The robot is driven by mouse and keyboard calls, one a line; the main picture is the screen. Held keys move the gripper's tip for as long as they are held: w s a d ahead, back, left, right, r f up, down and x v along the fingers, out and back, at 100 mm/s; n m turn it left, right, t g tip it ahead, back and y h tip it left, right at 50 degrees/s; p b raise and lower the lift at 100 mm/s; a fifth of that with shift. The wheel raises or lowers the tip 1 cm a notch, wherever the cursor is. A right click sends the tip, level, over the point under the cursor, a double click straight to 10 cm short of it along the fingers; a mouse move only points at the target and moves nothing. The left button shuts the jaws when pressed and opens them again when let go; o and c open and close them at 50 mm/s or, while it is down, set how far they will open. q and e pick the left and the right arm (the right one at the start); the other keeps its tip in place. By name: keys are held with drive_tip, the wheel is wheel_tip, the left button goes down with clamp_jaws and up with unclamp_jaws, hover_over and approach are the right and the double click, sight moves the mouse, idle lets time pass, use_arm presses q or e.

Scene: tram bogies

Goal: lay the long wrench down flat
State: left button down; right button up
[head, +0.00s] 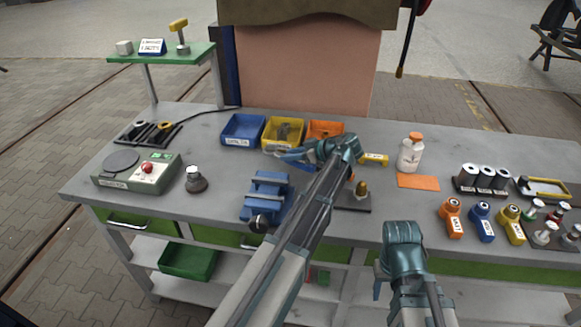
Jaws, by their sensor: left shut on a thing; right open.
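My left gripper (292,156) reaches over the middle of the bench, just in front of the blue and yellow bins, its fingers toward the left. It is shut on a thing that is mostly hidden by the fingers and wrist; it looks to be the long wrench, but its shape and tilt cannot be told. No other long wrench shows on the bench (225,165). My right gripper (380,283) is open and empty at the bench's front edge, right of the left arm, with its fingers pointing down.
Blue (243,143), yellow (268,145) and orange (312,126) bins stand at the back. A blue vise (268,190) sits beside my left arm. A white bottle (410,155) stands behind an orange mat (418,182).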

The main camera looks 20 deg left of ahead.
sight(291, 163)
use_arm(q)
drive_tip(key=shift+f+b, duration=1.7)
drive_tip(key=shift+f, duration=0.1)
drive_tip(key=shift+f, duration=0.2)
drive_tip(key=c, duration=0.5)
unclamp_jaws()
drive_tip(key=shift+r, duration=0.15)
